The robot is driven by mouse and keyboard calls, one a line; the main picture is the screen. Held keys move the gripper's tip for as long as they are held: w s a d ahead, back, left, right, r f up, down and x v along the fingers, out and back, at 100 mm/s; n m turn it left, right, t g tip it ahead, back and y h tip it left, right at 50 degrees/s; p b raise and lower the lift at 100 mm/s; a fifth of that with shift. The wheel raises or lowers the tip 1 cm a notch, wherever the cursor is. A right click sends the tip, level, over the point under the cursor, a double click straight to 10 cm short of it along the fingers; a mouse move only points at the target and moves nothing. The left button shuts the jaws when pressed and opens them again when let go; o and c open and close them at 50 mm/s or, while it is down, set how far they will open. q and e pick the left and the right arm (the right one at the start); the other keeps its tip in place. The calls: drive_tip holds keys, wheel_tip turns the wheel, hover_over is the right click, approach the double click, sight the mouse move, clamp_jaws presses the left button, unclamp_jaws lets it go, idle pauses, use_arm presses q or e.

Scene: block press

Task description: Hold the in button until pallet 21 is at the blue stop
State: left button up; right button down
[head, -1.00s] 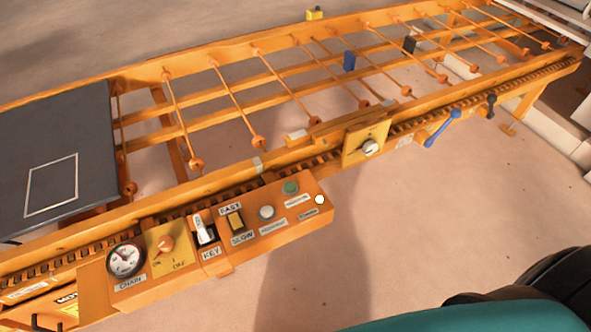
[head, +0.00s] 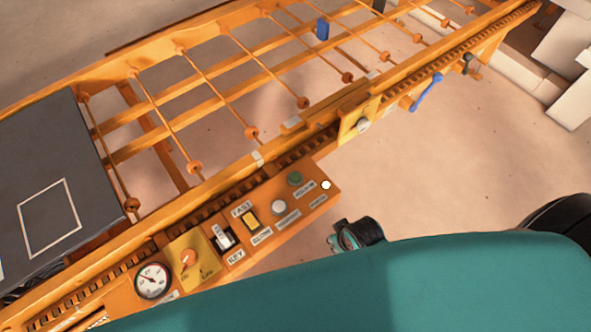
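The orange control box (head: 247,254) on the near side of the conveyor carries a green button (head: 295,178), a grey-white button (head: 278,206) and a small white round part (head: 326,185). Their labels are too blurred to tell which is the in button. A blue block (head: 322,28), possibly the blue stop, stands among the conveyor's rods. No pallet with a readable 21 shows. A dark round end of my arm, probably my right gripper (head: 345,239), is right of the box, apart from it. Its fingers are unclear. My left gripper is not in view.
A dark grey plate (head: 92,200) with a white rectangle covers the conveyor's left end. A blue lever (head: 427,91) sticks out at right.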

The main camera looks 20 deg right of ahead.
drive_tip(key=w+a+r+n+t+y+p, duration=0.1)
drive_tip(key=w+a+r+n+t+p, duration=0.15)
drive_tip(key=w+a+r, duration=0.4)
drive_tip(key=w+a+r+n+t+y+p, duration=0.1)
drive_tip(key=w+a+r+n, duration=0.15)
drive_tip(key=r, duration=0.75)
drive_tip(key=n+t+y, duration=0.1)
drive_tip(key=n+y, duration=0.1)
drive_tip(key=n, duration=0.6)
hover_over(294, 178)
wheel_tip(294, 178, down, 4)
drive_tip(key=f, duration=0.1)
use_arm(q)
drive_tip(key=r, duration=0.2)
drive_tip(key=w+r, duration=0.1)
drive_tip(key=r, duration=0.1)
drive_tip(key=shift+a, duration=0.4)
use_arm(e)
drive_tip(key=shift+r, duration=0.25)
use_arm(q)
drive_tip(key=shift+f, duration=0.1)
use_arm(e)
drive_tip(key=shift+f, duration=0.1)
